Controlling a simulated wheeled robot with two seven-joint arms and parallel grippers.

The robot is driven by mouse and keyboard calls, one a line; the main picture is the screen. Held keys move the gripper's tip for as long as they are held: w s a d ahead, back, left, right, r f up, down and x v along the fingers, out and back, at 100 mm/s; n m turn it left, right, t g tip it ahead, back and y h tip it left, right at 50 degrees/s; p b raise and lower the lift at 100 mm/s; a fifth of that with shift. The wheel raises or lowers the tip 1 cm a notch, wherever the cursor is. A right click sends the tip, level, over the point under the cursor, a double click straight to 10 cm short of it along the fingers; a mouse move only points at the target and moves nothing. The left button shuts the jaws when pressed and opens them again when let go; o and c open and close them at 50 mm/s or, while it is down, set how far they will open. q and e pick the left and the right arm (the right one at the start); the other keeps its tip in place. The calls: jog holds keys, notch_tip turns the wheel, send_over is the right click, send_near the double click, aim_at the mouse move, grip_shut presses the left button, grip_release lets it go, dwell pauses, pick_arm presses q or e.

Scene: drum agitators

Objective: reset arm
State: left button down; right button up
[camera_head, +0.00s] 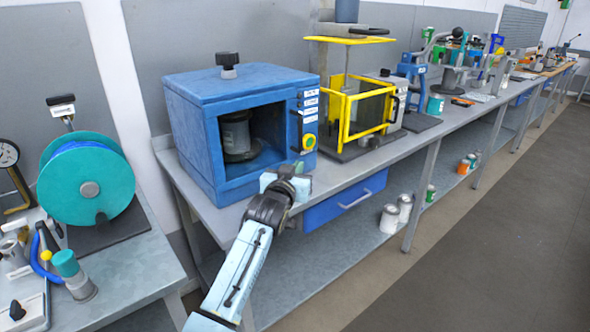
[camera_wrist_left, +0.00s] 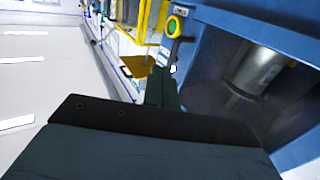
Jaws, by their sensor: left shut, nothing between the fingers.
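My left arm reaches in from the bottom of the head view, and its gripper (camera_head: 287,184) is in front of the blue box-shaped machine (camera_head: 245,88), near its lower front edge. The gripper is shut and empty. In the left wrist view the dark gripper fingers (camera_wrist_left: 162,88) show close together, with the blue machine (camera_wrist_left: 225,40) to their right. A grey metal drum (camera_head: 236,134) stands inside the machine's open front; it also shows in the left wrist view (camera_wrist_left: 262,70). My right gripper is not in view.
A yellow-framed machine (camera_head: 345,112) stands to the right on the same grey bench (camera_head: 225,213). A blue drawer (camera_head: 345,198) hangs under the bench. A teal reel (camera_head: 88,180) stands on the left table. Cans (camera_head: 389,218) sit on the lower shelf. The floor at right is clear.

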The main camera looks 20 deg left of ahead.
pick_arm(q)
jog(key=shift+s+d, duration=0.15)
jog(key=shift+s, duration=0.6)
